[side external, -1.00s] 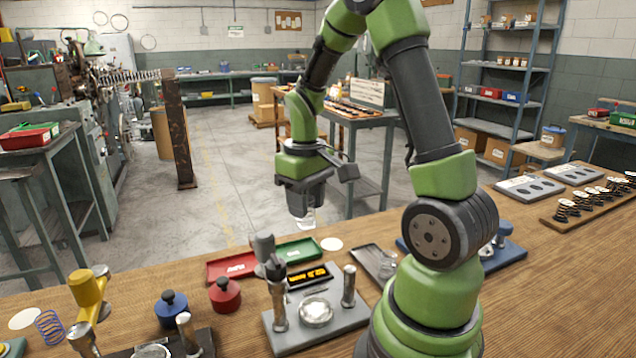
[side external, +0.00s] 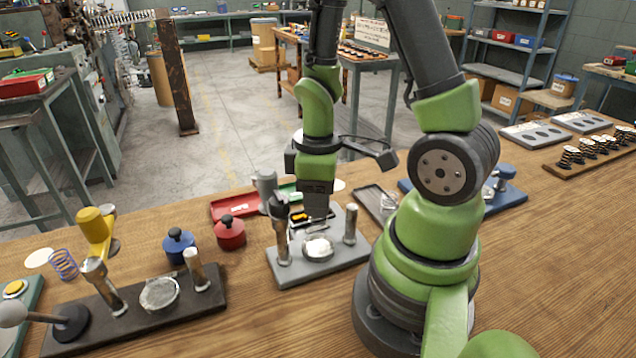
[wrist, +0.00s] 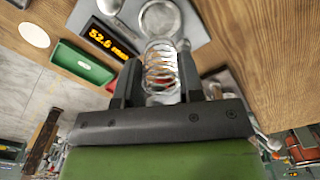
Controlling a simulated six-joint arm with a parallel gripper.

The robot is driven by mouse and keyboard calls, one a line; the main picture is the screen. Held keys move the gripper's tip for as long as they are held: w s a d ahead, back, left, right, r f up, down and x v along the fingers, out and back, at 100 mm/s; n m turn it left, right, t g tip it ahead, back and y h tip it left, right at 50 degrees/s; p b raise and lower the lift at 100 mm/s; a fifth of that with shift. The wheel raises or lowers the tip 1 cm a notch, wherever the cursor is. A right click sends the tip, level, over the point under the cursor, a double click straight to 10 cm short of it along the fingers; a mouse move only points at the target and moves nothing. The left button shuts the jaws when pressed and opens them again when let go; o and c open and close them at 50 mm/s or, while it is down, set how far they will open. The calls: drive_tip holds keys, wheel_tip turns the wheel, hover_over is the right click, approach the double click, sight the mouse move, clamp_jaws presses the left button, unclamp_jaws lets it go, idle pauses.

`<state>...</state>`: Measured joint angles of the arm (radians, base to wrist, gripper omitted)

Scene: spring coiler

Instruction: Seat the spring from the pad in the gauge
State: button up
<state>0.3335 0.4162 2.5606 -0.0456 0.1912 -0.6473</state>
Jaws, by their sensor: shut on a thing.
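My gripper (side external: 316,212) points down over the gauge in the side view. In the wrist view its fingers (wrist: 160,76) are shut on a silver wire spring (wrist: 161,58), one finger on each side. The gauge is a grey plate (side external: 288,272) with a round silver seat (side external: 317,247) and two posts. The seat also shows in the wrist view (wrist: 160,17), just beyond the spring's free end. I cannot tell whether spring and seat touch. A display (wrist: 109,38) reads about 52.6 mm. A white round pad (wrist: 33,34) lies bare behind the trays.
Red (side external: 230,208) and green (wrist: 82,63) trays lie behind the gauge. A dark fixture (side external: 130,312) and a blue spring (side external: 63,264) are further left. A dark tray (side external: 375,203) lies to the right.

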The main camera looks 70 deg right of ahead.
sight(318, 221)
drive_tip(key=shift+f, duration=2.6)
drive_tip(key=shift+f, duration=0.65)
drive_tip(key=o, duration=1.1)
drive_tip(key=shift+w+r, duration=0.15)
drive_tip(key=shift+r, duration=4.3)
